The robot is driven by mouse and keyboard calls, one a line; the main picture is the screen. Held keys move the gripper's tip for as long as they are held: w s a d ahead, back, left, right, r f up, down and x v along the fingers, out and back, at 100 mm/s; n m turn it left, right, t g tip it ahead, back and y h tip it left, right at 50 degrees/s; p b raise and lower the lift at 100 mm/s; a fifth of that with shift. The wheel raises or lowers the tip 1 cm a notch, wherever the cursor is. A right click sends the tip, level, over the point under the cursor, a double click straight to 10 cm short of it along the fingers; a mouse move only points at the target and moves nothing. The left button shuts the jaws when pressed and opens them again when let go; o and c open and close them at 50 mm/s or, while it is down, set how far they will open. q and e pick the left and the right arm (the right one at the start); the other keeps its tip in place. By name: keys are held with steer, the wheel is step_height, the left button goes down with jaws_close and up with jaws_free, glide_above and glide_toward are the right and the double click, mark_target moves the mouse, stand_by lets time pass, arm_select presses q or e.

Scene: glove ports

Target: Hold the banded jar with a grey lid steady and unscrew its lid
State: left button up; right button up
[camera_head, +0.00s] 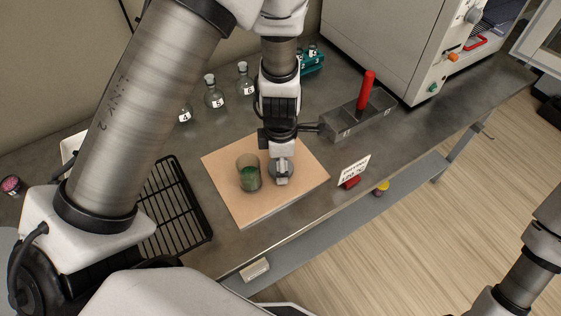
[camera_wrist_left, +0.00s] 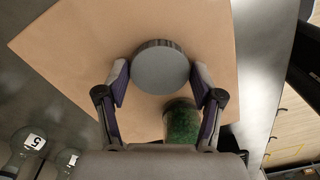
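The jar with a grey lid (camera_head: 274,167) stands on a tan board (camera_head: 235,208), mostly hidden under my left gripper in the head view. In the left wrist view its round grey lid (camera_wrist_left: 160,70) sits between my left gripper's fingers (camera_wrist_left: 160,78), with a dark ribbed edge showing at the far side. One finger is at each side of the lid, very close; whether they press on it cannot be told. The jar's body and bands are hidden. Of my right arm, only links show at the lower right of the head view; its gripper is out of view.
An open glass of green stuff (camera_head: 249,173) stands right beside the jar, close to my left gripper. A black wire rack (camera_head: 172,208) lies left of the board. Numbered flasks (camera_head: 214,93) stand behind. A grey tray with a red handle (camera_head: 362,118) and a sign (camera_head: 353,172) are right.

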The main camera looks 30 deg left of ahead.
arm_select(q)
steer(key=shift+o, duration=0.4)
steer(key=shift+r, duration=0.3)
step_height(320, 180, up, 12)
steer(key=p, duration=0.2)
steer(key=shift+f, duration=0.2)
